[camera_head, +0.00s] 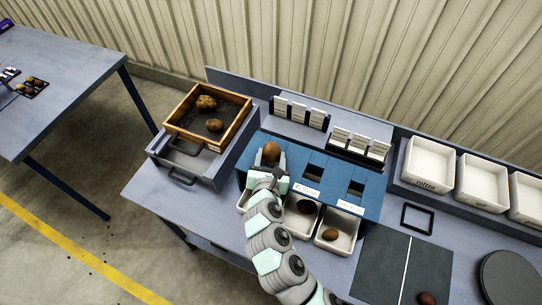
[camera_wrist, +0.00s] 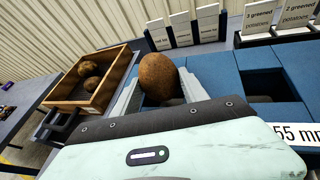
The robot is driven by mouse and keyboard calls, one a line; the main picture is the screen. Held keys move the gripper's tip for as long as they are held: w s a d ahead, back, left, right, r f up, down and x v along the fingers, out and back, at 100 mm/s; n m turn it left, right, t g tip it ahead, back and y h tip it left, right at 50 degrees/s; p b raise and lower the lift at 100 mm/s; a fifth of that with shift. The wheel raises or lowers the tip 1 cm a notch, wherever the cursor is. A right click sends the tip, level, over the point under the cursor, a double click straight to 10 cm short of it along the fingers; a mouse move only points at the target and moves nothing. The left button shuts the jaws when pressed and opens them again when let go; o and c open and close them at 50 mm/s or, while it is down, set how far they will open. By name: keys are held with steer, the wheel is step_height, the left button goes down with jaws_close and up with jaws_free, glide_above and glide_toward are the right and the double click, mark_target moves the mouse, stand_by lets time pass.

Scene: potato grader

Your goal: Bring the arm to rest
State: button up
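My gripper (camera_head: 269,166) is at the left opening of the blue sizing unit (camera_head: 331,172). A brown potato (camera_head: 271,152) is at its fingertips. In the wrist view the two fingers stand on either side of this potato (camera_wrist: 158,76), close to its flanks. A dark opening shows just beneath it. I cannot tell whether the fingers press on the potato or whether it rests on the opening. The other two openings look empty. My arm reaches up from the bottom of the head view and hides part of the unit's left side.
A wooden tray (camera_head: 243,122) with two potatoes stands on a grey drawer box at left. White bins below the unit hold a dark potato (camera_head: 307,206) and a reddish one (camera_head: 330,235). White card racks (camera_head: 300,113) stand behind. A dark mat (camera_head: 384,262) and round plate (camera_head: 508,277) lie right.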

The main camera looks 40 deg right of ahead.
steer(key=o, duration=0.6)
steer(key=shift+c, duration=0.2)
steer(key=o, duration=0.3)
steer(key=shift+r, duration=0.1)
steer(key=a+r+p, duration=0.1)
steer(key=s+r+p, duration=0.1)
steer(key=shift+s+a+r+p, duration=0.2)
steer(key=shift+a+r+p, duration=0.05)
steer(key=shift+a+p, duration=0.1)
steer(key=shift+s+a+r+p, duration=0.85)
steer(key=shift+a+r+p, duration=0.1)
steer(key=shift+r+p, duration=0.15)
